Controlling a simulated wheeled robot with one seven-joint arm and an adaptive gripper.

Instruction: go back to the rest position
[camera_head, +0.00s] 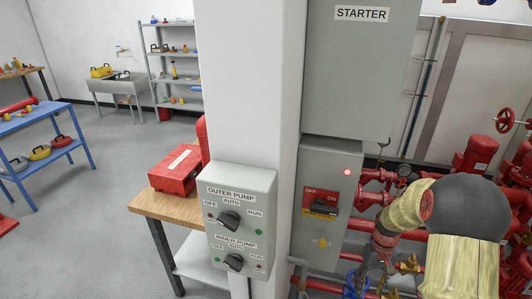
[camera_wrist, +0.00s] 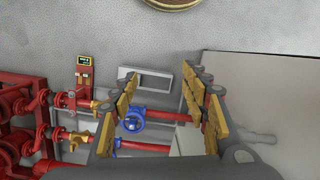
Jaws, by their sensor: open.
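My gripper (camera_wrist: 160,85) is open in the wrist view, its two yellow-padded fingers spread apart with nothing between them. Behind the gap are a blue valve wheel (camera_wrist: 132,121) and a red pipe (camera_wrist: 168,116); I cannot tell how far away they are. In the head view my arm is bent at the lower right, in front of the red pipework, and its lower end points down near a blue valve (camera_head: 358,284). The fingers are hard to make out there.
A grey pump switch box (camera_head: 217,248) is mounted on the white column (camera_head: 250,80). A starter cabinet (camera_head: 358,70) and red-and-black switch (camera_head: 320,202) are beside it. Red pumps (camera_head: 474,156) stand at right. A wooden table (camera_head: 160,207) holds a red box (camera_head: 176,170). Floor at left is mostly clear.

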